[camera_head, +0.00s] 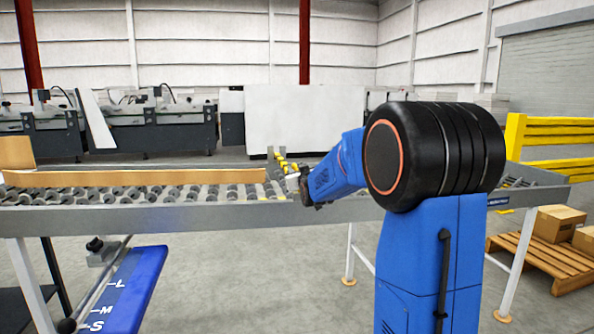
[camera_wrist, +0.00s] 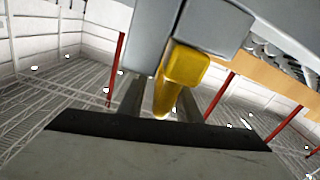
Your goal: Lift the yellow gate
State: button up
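The yellow gate shows in the head view as a small yellow and grey piece (camera_head: 281,160) at the conveyor, just beyond my gripper (camera_head: 292,180). In the wrist view its yellow bar (camera_wrist: 186,68) ends in a rounded block and runs down between the two dark fingers of my gripper (camera_wrist: 160,103). Grey metal parts (camera_wrist: 152,35) lie close beside the bar. My arm hides part of the conveyor around the gate.
The roller conveyor (camera_head: 150,215) spans the view, with a long brown cardboard piece (camera_head: 135,178) on it. A blue size-marked panel (camera_head: 125,290) hangs below at left. A yellow barrier (camera_head: 555,130) and a pallet with boxes (camera_head: 545,260) stand at right.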

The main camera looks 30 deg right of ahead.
jog(key=shift+w, duration=0.2)
grip_shut()
jog(key=shift+r, duration=0.1)
